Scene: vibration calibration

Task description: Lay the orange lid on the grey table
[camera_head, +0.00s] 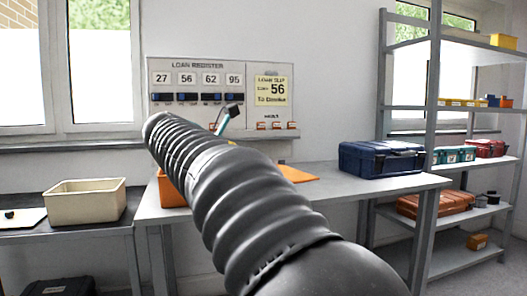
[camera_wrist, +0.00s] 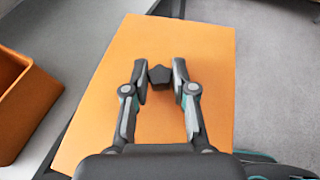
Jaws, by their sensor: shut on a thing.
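The orange lid (camera_wrist: 190,45) is a flat rectangular panel with a dark knob (camera_wrist: 160,78) on top. My gripper (camera_wrist: 161,82) is shut on the knob, one finger on each side, in the wrist view. In the head view a piece of the lid (camera_head: 298,173) shows to the right of my arm, which hides the rest of it and the gripper. The grey table (camera_head: 385,183) lies below it. I cannot tell whether the lid touches the tabletop or hangs just above it.
An orange open box (camera_wrist: 28,108) is left of the lid; it also shows in the head view (camera_head: 172,193). A dark blue case (camera_head: 382,158) stands on the table's right part. A register board (camera_head: 222,70) is behind. A cream bin (camera_head: 85,205) is on the left table.

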